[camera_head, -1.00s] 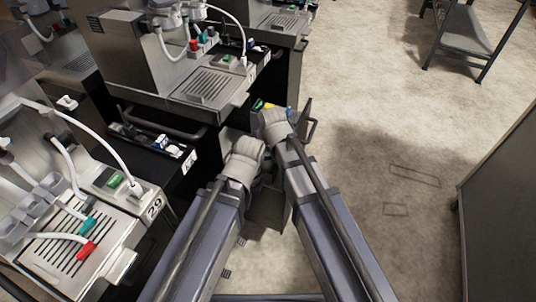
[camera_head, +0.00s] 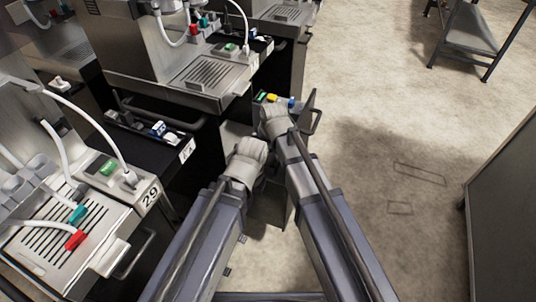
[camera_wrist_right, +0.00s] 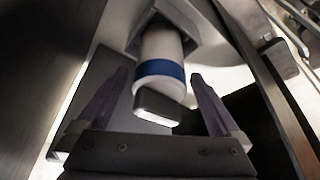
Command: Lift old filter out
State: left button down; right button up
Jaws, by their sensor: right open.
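In the right wrist view, a white cylindrical filter (camera_wrist_right: 162,52) with a blue band and a grey block-shaped end sits in a grey square-edged holder. My right gripper (camera_wrist_right: 161,88) is open, with one purple finger on each side of the filter's near end and gaps visible. Whether this is the old filter I cannot tell. In the head view, my two forearms reach forward and their wrists are close together. The jaws of both grippers are hidden there, and the filter does not show.
Open floor (camera_head: 400,120) lies to the right, with a grey cabinet (camera_head: 505,210) at the right edge.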

jog(key=b+x, duration=0.1)
jog(key=x, duration=0.2)
jog(key=shift+b, duration=0.4)
pick_arm(q)
notch_tip(320, 180, down, 3)
jog(key=shift+r, duration=0.15)
pick_arm(e)
jog(key=shift+r, duration=0.1)
jog(key=shift+c, duration=0.4)
jog(key=c, duration=1.5)
